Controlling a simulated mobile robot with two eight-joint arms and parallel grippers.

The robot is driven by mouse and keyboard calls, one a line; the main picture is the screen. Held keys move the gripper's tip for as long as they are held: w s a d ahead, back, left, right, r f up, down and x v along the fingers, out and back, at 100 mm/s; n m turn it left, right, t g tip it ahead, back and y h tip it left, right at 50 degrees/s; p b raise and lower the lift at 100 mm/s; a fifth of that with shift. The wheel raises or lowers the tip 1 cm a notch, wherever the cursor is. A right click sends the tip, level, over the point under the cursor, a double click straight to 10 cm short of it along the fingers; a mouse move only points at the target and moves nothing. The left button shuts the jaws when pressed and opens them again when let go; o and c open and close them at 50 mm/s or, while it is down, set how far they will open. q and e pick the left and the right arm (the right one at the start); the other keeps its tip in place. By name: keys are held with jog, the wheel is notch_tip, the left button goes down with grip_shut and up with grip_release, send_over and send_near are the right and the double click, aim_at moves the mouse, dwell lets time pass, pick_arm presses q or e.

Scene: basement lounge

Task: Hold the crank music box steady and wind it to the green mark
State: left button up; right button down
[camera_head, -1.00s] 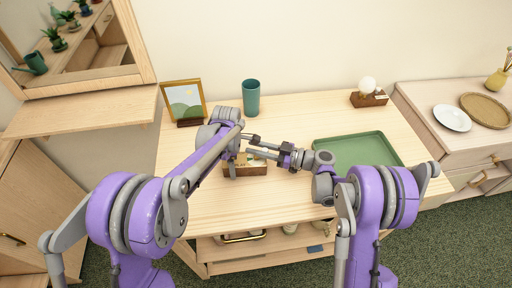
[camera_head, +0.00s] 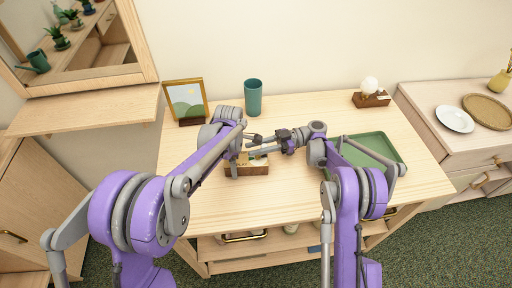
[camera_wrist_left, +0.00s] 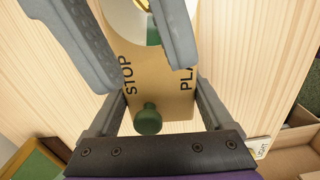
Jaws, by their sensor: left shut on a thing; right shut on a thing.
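The crank music box (camera_head: 258,169), a small brown wooden box with a paler top, stands near the middle of the wooden table. My left gripper (camera_head: 236,163) points down and is shut on the box. In the left wrist view the box's tan top (camera_wrist_left: 172,98) lies between its fingers, with the words STOP and part of PLAY and a dark green knob (camera_wrist_left: 148,119). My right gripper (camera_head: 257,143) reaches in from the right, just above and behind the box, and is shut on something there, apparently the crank.
A green tray (camera_head: 391,150) lies right of the box, partly behind my right arm. A teal cup (camera_head: 253,97), a framed picture (camera_head: 186,101) and a wooden block with a white globe (camera_head: 371,94) stand along the back. The table's front left is clear.

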jog(key=shift+g, duration=0.3)
jog(key=c, duration=0.6)
grip_release()
jog(key=shift+c, duration=0.2)
